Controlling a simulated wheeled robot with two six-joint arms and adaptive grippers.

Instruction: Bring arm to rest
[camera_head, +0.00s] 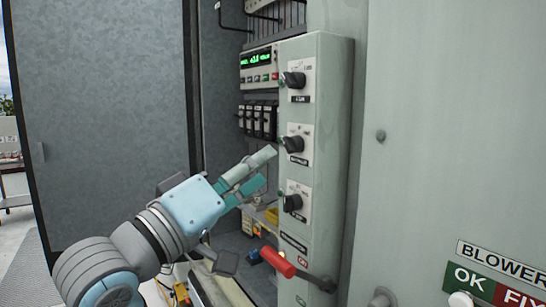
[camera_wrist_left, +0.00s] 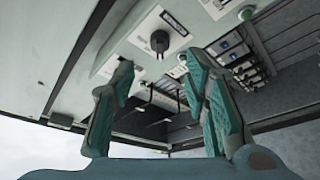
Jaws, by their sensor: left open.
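My left gripper (camera_head: 267,167) reaches in from the lower left in the head view. Its fingers are apart with nothing between them, in front of the open cabinet and just left of the pale panel column (camera_head: 329,180). The same gripper (camera_wrist_left: 160,72) shows in the left wrist view with its two teal-padded fingers spread. Three black rotary knobs sit on the column: upper (camera_head: 293,79), middle (camera_head: 292,144) and lower (camera_head: 292,203). The fingertips appear close to the middle and lower knobs; I cannot tell the exact gap. My right gripper is not in view.
A red-handled lever (camera_head: 277,262) sticks out low on the column. A grey door (camera_head: 105,120) stands at the left. A green-lit display (camera_head: 256,60) and black breakers (camera_head: 257,121) are inside the cabinet. A pale panel (camera_head: 450,150) fills the right.

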